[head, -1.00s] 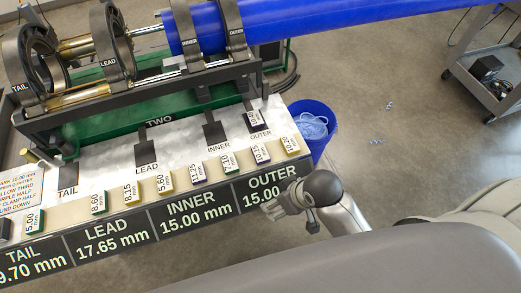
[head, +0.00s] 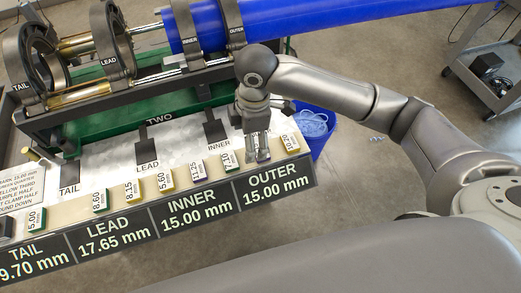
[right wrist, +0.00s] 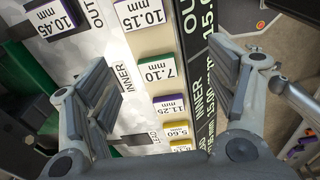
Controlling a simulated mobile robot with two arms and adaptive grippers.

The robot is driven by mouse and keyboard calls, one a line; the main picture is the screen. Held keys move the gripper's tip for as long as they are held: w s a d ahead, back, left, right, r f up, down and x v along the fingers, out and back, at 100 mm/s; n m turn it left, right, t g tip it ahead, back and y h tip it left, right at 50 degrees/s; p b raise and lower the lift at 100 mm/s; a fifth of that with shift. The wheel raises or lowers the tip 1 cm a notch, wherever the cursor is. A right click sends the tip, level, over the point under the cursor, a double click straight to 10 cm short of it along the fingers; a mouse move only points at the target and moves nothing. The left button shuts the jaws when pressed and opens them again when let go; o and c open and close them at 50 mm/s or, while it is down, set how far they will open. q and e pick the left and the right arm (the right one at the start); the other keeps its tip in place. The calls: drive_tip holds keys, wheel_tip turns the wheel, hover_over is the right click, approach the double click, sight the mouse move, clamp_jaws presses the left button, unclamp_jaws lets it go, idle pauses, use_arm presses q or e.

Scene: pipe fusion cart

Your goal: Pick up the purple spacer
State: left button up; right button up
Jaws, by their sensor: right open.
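Several purple spacers show. One marked 11.25 (head: 198,171) sits in the row on the board's front ledge, and also shows in the right wrist view (right wrist: 168,107). One marked 10.15 (right wrist: 140,14) sits farther along the row, and in the head view my right gripper covers its place. One marked 10.45 (right wrist: 50,18) lies by the OUTER label. My right gripper (head: 257,155) is open and empty, pointing down over the row near the OUTER end. In the right wrist view its fingers (right wrist: 162,90) stand on either side of the row. My left gripper is not in view.
A green 7.10 spacer (head: 228,162) sits between the 11.25 and 10.15 spacers. A yellow 10.20 spacer (head: 290,143) ends the row. The clamp rig with a blue pipe (head: 330,14) stands behind. A blue bin (head: 318,128) stands right of the board.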

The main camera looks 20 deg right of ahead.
drive_tip(key=w+d+r, duration=0.1)
drive_tip(key=d+r, duration=0.1)
drive_tip(key=h, duration=0.1)
hover_over(257, 149)
drive_tip(key=s, duration=0.1)
wheel_tip(257, 149, down, 6)
drive_tip(key=shift+r+p, duration=0.2)
drive_tip(key=shift+p, duration=0.2)
wheel_tip(257, 149, down, 4)
drive_tip(key=shift+w+a+f+p, duration=0.1)
drive_tip(key=shift+a+p, duration=0.05)
drive_tip(key=shift+p, duration=0.7)
drive_tip(key=shift+f, duration=0.6)
drive_tip(key=c, duration=1.1)
drive_tip(key=shift+o, duration=0.2)
drive_tip(key=shift+r, duration=0.1)
